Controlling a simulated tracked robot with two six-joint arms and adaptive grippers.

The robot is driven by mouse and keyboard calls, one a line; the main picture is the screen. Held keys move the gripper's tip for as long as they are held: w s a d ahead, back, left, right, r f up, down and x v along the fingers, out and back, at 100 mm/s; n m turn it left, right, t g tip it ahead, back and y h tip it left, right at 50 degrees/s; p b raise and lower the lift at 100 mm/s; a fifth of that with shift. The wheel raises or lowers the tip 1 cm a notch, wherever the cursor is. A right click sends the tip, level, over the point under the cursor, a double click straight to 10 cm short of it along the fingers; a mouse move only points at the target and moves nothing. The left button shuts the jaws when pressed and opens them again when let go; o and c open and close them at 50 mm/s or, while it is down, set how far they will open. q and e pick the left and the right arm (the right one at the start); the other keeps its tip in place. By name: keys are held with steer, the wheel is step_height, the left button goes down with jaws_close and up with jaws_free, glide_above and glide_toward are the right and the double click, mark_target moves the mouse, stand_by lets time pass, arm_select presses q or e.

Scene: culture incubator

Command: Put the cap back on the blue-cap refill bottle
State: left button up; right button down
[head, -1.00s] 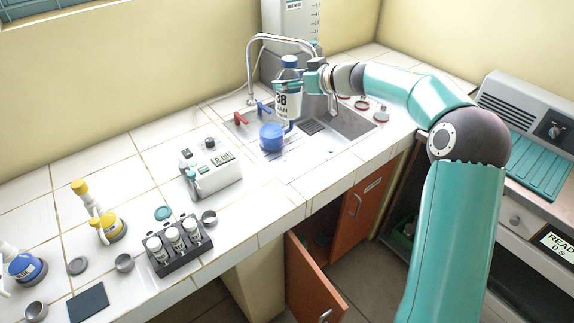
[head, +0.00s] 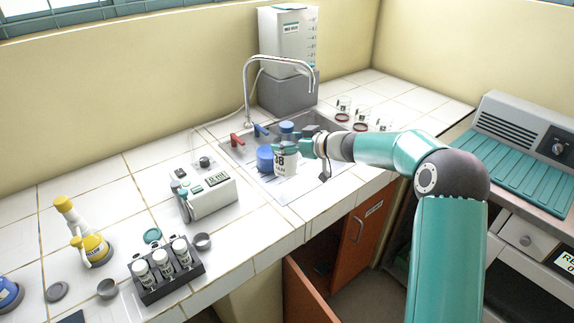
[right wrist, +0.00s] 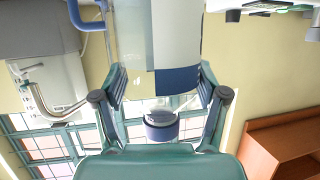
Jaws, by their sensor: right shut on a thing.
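The bottle's top is blue (head: 287,127); I cannot tell if that is a fully seated cap. Whether the bottle's base touches the surface is unclear. My left gripper is not in view.
A faucet (head: 247,92) and red and blue taps stand behind. Red-based glassware (head: 360,122) is at the right. A device with a display (head: 209,194), a vial rack (head: 168,272) and a yellow bottle (head: 92,248) are on the left counter. A cupboard door (head: 305,290) hangs open below.

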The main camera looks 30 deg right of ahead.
mark_target(288, 159)
stand_by(0.3)
step_height(288, 159, down, 6)
steer(key=shift+r+b, duration=0.15)
steer(key=shift+b, duration=0.75)
steer(key=shift+c, duration=0.3)
jaws_free()
steer(key=shift+f, duration=0.2)
steer(key=shift+r, duration=0.1)
steer(key=shift+s+r, duration=0.1)
steer(key=v, duration=1.1)
steer(key=shift+s, duration=0.4)
steer(key=shift+d+r, duration=0.1)
